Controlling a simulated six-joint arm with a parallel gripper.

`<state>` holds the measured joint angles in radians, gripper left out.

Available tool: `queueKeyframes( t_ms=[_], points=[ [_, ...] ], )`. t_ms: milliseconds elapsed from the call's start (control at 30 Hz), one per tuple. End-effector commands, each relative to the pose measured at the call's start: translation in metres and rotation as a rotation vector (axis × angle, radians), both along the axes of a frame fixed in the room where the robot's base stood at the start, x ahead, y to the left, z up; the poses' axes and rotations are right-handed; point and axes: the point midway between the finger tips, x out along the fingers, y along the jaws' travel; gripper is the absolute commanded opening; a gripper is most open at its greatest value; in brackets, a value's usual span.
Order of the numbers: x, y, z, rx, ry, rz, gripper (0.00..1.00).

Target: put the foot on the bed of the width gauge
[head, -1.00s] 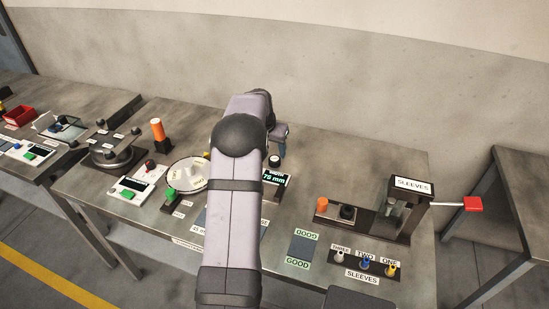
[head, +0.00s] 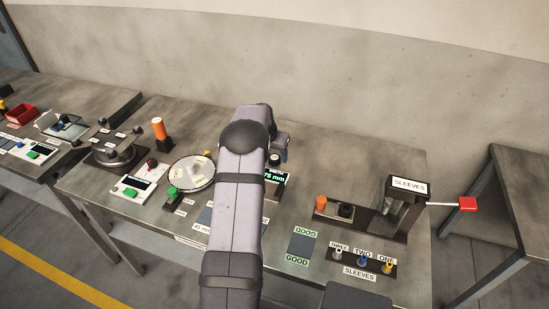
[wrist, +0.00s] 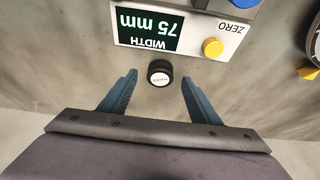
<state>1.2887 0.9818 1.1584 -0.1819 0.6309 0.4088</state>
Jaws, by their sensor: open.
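The width gauge (wrist: 185,30) is a pale box with a dark display reading 75 mm, a ZERO label and a yellow button. In the head view the gauge (head: 275,178) is partly hidden by my arm. A short black round piece with a pale, lettered top (wrist: 160,73), probably the foot, stands beside the box on my gripper's side. I cannot make out the gauge's bed or whether the piece rests on it. My gripper (wrist: 158,77) is open, its two blue fingers on either side of the black piece, with gaps showing. In the head view it is mostly behind my arm.
A round plate with pale sectors (head: 192,173) and an orange cylinder (head: 158,128) are left of my arm. The SLEEVES stand (head: 404,215) with its red-ended lever (head: 467,204) is at right. Bare bench lies between gauge and stand.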

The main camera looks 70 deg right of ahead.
Motion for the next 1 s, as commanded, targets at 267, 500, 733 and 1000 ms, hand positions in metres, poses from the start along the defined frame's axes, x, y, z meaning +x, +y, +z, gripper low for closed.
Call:
queueKeyframes(
  t_ms=[267, 500, 733, 1000],
  points=[
    [0.000, -0.008, -0.018, -0.001, 0.000, 0.000, 0.57],
    [0.000, -0.008, -0.019, 0.000, 0.000, 0.000, 0.57],
    [0.000, -0.008, -0.019, 0.000, -0.001, 0.000, 0.12],
    [0.000, -0.008, -0.018, -0.001, -0.001, 0.000, 0.09]
  ],
)
